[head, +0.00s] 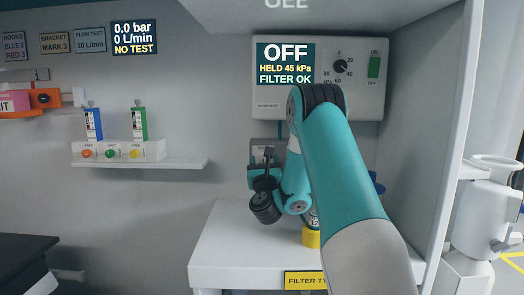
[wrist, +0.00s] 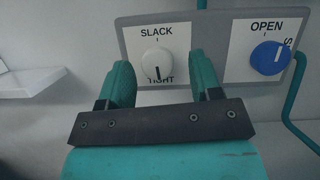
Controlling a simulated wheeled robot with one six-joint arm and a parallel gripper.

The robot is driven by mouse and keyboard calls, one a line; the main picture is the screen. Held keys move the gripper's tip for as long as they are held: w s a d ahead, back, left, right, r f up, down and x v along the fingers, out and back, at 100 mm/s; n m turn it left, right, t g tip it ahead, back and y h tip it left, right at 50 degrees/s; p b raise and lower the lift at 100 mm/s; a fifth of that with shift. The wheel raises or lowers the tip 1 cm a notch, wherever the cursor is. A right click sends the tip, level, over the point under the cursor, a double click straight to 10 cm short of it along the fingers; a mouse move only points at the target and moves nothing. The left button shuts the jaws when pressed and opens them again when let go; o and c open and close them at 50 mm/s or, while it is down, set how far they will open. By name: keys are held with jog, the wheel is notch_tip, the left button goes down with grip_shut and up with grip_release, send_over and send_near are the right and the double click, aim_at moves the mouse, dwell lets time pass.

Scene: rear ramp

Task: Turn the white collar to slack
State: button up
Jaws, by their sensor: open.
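The white collar (wrist: 157,63) is a round knob on a grey panel (wrist: 218,27) in the wrist view. SLACK is printed above it and TIGHT below it. The dark mark on the collar points down to TIGHT. My gripper (wrist: 160,76) is open, with one teal finger on the left and one on the right of the collar. I cannot tell whether either finger touches it. In the head view my arm covers most of this spot and the collar is hidden.
A blue knob (wrist: 270,57) labelled OPEN sits close to the right of my right finger. A teal pipe (wrist: 292,95) runs beside it. In the head view a control box (head: 347,99) reads OFF, HELD 45 kPa.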

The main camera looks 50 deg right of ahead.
jog(key=shift+w+d+r, duration=0.1)
jog(key=shift+w+d, duration=0.05)
jog(key=shift+w, duration=0.1)
jog(key=shift+c, duration=0.4)
jog(key=c, duration=0.8)
jog(key=shift+c, duration=0.2)
